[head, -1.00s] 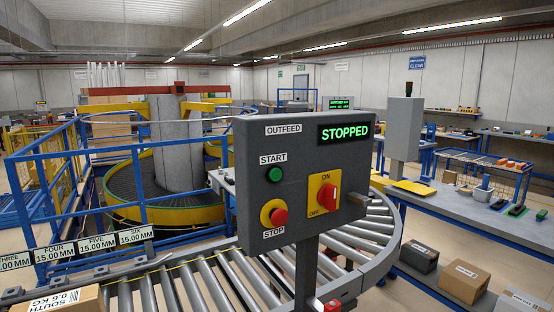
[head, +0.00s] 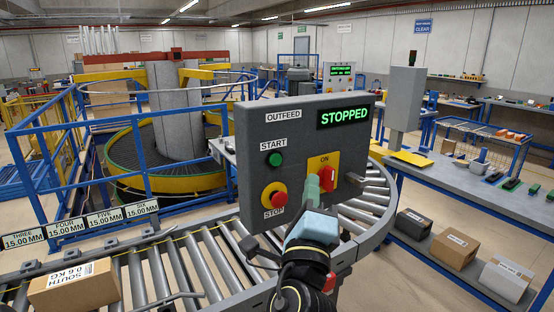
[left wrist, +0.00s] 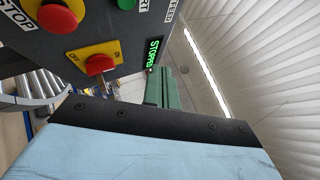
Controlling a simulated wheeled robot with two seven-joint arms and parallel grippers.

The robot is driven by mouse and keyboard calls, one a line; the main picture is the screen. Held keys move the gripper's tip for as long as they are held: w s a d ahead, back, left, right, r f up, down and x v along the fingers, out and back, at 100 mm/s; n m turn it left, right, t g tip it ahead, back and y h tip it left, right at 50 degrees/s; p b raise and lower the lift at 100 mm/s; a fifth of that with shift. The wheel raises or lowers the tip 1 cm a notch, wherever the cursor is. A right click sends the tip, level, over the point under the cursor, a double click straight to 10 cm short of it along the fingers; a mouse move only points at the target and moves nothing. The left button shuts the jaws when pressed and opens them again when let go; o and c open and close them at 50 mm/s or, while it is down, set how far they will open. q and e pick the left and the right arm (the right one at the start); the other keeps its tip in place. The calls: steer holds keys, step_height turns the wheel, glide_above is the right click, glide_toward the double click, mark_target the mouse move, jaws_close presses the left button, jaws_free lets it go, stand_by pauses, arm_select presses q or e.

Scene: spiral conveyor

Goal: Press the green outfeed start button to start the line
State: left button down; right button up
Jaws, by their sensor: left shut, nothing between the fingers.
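The green START button (head: 275,159) is on the upper left of the grey OUTFEED control box (head: 250,140). It shows partly at the top edge of the left wrist view (left wrist: 126,3). The display (head: 344,117) reads STOPPED. My left gripper (head: 313,180) is in front of the box, its pale green fingers shut and empty. In the head view its tips overlap the yellow ON/OFF plate, right of and below START. Its fingers (left wrist: 170,88) also show in the left wrist view. Whether they touch the box is unclear. My right gripper is not in view.
The red STOP button (head: 279,198) sits below START, and the red rotary switch (head: 327,178) is to its right. A roller conveyor (head: 190,272) curves under and behind the box, carrying a carton (head: 75,288) at left. A workbench (head: 450,195) stands at right.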

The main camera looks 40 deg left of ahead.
mark_target(276, 160)
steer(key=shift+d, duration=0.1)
arm_select(q)
steer(key=w+a, duration=0.1)
steer(key=a, duration=0.1)
steer(key=w+a, duration=0.1)
steer(key=a, duration=0.2)
steer(key=w+a, duration=0.1)
steer(key=a, duration=0.2)
steer(key=shift+w+a, duration=0.1)
steer(key=shift+w, duration=0.1)
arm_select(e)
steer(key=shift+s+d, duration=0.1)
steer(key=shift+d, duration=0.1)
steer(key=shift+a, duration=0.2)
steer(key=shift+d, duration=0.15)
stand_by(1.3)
arm_select(q)
steer(key=shift+a, duration=0.15)
steer(key=shift+w+a, duration=0.15)
steer(key=shift+a, duration=0.1)
